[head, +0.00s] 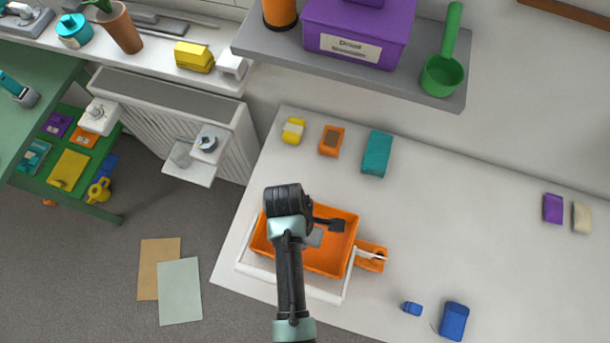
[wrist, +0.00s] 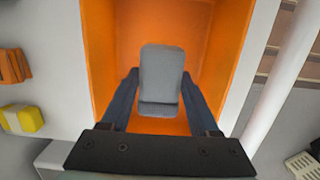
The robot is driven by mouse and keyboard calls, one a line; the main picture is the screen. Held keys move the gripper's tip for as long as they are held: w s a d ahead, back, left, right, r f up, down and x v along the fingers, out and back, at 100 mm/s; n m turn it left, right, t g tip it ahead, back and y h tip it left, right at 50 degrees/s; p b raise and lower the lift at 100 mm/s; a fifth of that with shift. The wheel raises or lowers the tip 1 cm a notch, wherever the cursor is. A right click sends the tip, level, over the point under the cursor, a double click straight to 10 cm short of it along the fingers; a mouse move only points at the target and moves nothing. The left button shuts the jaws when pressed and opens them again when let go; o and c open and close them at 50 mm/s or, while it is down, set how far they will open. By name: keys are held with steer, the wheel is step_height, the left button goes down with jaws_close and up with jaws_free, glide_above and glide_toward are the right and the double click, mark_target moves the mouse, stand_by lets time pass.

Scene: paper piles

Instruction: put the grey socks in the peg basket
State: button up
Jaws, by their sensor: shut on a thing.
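The grey socks (wrist: 161,75) show as a grey, rounded block in the wrist view, between my two dark fingers. My gripper (wrist: 160,85) is shut on them. Behind them is the inside of an orange basket (wrist: 105,45), which looks like the peg basket. In the head view the basket (head: 319,269) stands on the pale worktop, and the socks (head: 313,238) are over its inside, beside my gripper (head: 336,226). I cannot tell whether they touch the basket's floor. My arm hides part of the basket's left side.
A white bar (head: 243,268) runs around the basket's near side. A small orange box (head: 371,256) is at its right. A teal block (head: 377,154), an orange block (head: 331,141) and blue items (head: 454,321) stand apart. A grey shelf (head: 425,88) hangs above. The worktop's middle right is clear.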

step_height(320, 180, down, 4)
steer(key=shift+f, duration=0.1)
stand_by(0.4)
